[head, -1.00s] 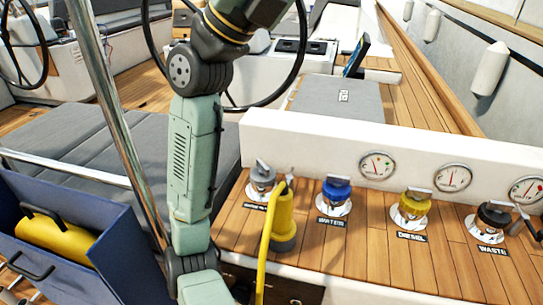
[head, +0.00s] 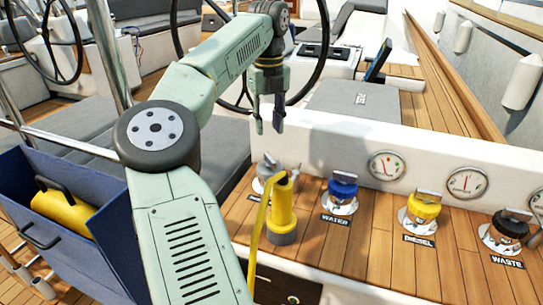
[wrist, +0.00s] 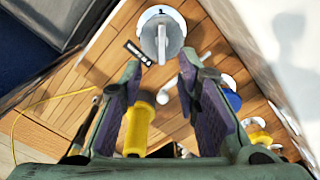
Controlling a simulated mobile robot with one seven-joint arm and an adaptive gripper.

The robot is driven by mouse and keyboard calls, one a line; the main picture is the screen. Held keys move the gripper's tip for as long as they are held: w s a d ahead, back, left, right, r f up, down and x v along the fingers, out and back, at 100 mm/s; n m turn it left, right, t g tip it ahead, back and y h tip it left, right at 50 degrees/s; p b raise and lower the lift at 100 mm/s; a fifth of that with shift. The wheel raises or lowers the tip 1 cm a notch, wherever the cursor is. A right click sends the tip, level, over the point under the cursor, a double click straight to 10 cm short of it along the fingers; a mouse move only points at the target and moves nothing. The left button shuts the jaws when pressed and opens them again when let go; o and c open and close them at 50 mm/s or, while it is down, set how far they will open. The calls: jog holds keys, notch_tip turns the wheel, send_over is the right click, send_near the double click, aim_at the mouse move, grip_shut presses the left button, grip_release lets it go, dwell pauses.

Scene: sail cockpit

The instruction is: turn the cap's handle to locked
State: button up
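The task does not say which cap. A grey cap (head: 265,181) with a metal handle stands at the left of the deck row, partly hidden behind a yellow cylinder (head: 282,208). In the wrist view a pale round cap (wrist: 170,24) with a grey lever handle (wrist: 162,45) and a "1" mark lies beyond the fingertips. My gripper (head: 268,128) points down, above and apart from the grey cap. Its fingers (wrist: 160,72) are spread, with nothing between the tips. The blue WATER cap (head: 343,187), yellow DIESEL cap (head: 424,207) and black WASTE cap (head: 508,230) stand to the right.
The yellow cylinder, with a yellow hose (head: 257,232), stands upright close to the grey cap; it also shows in the wrist view (wrist: 138,130). A white wall with round gauges (head: 387,165) runs behind the caps. A blue bin (head: 100,235) is at left. A steering wheel stands behind.

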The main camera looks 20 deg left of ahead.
aim_at(270, 157)
notch_tip(270, 157, down, 10)
jog(key=shift+d+r+p, duration=0.1)
jog(key=shift+p, duration=0.2)
jog(key=shift+c, duration=0.6)
grip_shut()
